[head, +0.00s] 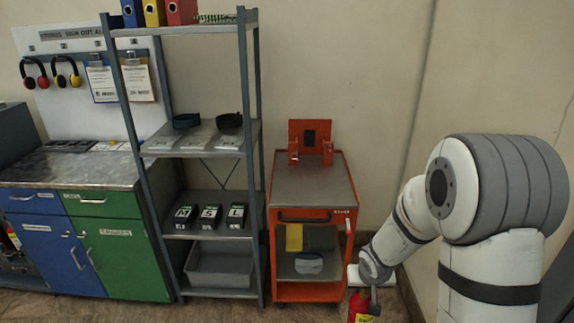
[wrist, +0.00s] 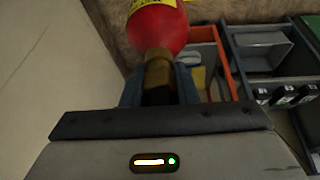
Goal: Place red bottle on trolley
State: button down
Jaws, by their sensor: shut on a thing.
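The red bottle (head: 361,307) hangs from my gripper (head: 374,281) at the lower right of the head view, beside the trolley's right side and below its top. In the wrist view the bottle (wrist: 160,28) has a yellow label and a brass-coloured neck, and my gripper (wrist: 158,85) is shut on that neck. The orange trolley (head: 312,187) stands against the wall with a grey top and a lower shelf. The bottle's lower end is cut off in both views.
An orange bracket (head: 311,139) stands at the back of the trolley top; the rest of the top is clear. A grey shelf rack (head: 202,154) stands close on the trolley's left. A blue and green cabinet (head: 88,235) is further left.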

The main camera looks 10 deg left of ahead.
aim_at(310, 159)
jog(key=u, duration=0.45)
jog(key=k, duration=0.4)
jog(key=u, duration=0.3)
jog(key=i, duration=1.5)
jog(key=z, duration=0.4)
